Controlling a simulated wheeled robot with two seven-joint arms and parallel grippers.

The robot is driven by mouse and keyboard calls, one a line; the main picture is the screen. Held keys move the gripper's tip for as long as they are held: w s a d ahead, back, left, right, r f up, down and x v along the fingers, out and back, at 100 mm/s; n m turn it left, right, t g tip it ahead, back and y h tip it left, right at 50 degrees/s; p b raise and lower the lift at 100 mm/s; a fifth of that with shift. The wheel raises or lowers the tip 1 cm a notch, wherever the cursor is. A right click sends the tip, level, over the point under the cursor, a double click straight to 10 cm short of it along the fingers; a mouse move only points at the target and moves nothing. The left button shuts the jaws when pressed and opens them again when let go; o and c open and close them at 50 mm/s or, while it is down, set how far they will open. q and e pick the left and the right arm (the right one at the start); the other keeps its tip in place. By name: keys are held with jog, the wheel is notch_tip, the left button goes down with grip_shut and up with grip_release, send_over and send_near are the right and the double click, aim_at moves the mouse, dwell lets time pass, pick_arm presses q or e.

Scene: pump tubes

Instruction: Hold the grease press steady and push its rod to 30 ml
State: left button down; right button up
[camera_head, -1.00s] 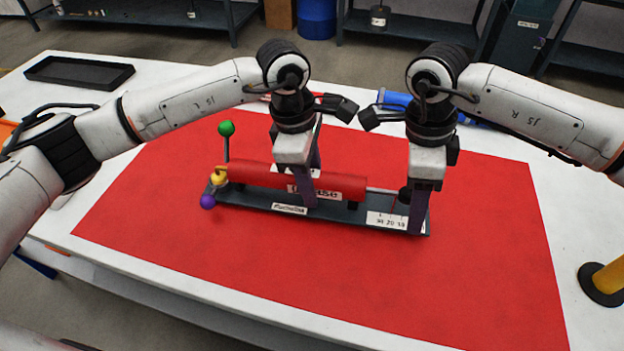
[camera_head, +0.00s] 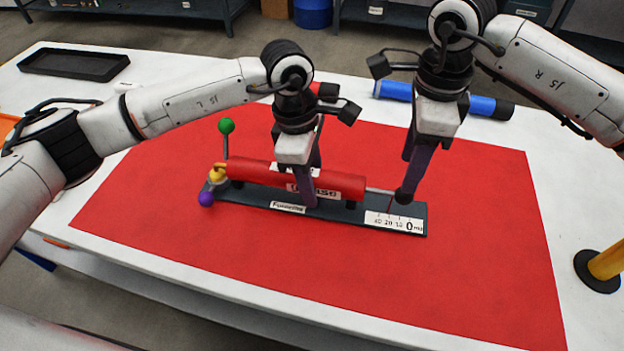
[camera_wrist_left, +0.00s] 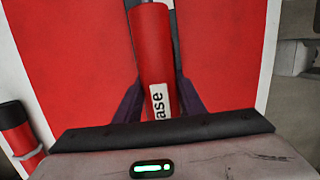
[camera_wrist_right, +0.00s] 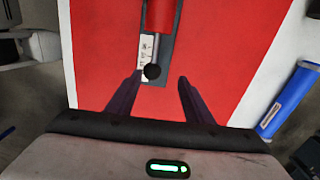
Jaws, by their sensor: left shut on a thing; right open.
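The grease press has a red barrel (camera_head: 250,173) lying on a dark base plate (camera_head: 240,197). A silver rod (camera_head: 379,190) sticks out of its right end to a black knob (camera_head: 402,197). A white ml scale (camera_head: 394,221) lies below the rod; I cannot tell the exact reading. My left gripper (camera_head: 312,182) is shut across the barrel's middle; its fingers straddle the barrel in the left wrist view (camera_wrist_left: 155,95). My right gripper (camera_head: 408,190) is open at the rod end. In the right wrist view, the knob (camera_wrist_right: 152,71) shows between the fingertips, without visible contact.
Green (camera_head: 226,126), yellow (camera_head: 217,174) and purple (camera_head: 206,199) balls are at the press's left end. A blue cylinder (camera_head: 488,106) lies behind my right gripper. A black tray (camera_head: 75,64) is at the back left. The red mat (camera_head: 480,250) is clear in front.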

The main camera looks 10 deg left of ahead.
jog(key=shift+d+f, duration=0.1)
jog(key=shift+f, duration=2.45)
jog(key=shift+w, duration=0.2)
jog(key=c, duration=1.1)
